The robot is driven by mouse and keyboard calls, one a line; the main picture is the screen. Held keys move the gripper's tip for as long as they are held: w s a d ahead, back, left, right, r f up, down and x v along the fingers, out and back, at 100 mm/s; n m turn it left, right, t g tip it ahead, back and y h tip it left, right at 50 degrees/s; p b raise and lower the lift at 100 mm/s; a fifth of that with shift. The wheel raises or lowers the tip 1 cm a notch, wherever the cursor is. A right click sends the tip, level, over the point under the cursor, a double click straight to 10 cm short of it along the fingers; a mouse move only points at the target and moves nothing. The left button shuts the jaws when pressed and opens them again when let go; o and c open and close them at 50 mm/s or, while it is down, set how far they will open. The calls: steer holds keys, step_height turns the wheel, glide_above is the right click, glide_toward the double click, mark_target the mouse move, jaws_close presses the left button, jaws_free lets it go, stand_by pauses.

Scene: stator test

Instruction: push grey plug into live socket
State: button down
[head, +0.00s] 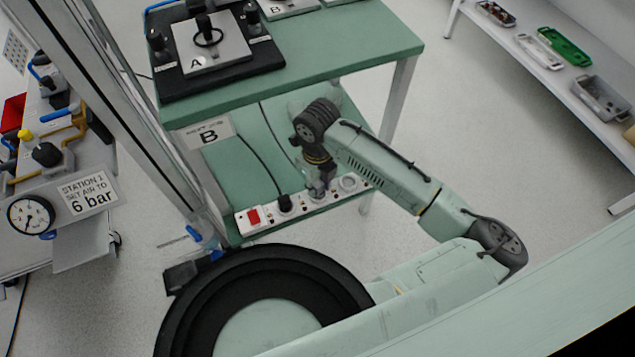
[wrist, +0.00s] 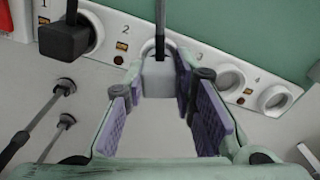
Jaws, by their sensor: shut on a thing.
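The grey plug (wrist: 158,78) is held between the fingertips of my gripper (wrist: 160,88), with its dark cable running up out of the wrist view. It is in front of the second socket (wrist: 149,47) of the white socket strip (wrist: 190,52) and covers most of it. I cannot tell how far it is seated. In the head view my gripper (head: 318,187) is down at the strip (head: 310,205), and the arm hides the plug. Small indicators sit by the sockets; I cannot tell which is lit.
A black plug (wrist: 68,38) fills socket 1, left of my gripper. Sockets 3 (wrist: 231,79) and 4 (wrist: 276,99) are empty. A red switch (head: 253,216) is at the strip's left end. The strip lies on the green lower shelf (head: 232,165), under the table top (head: 345,45).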

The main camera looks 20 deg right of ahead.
steer(key=shift+f+b, duration=0.55)
steer(key=shift+f, duration=0.05)
stand_by(0.3)
steer(key=c, duration=1.2)
jaws_free()
steer(key=shift+c, duration=0.2)
steer(key=shift+r, duration=0.1)
step_height(320, 180, up, 12)
steer(key=shift+s, duration=0.1)
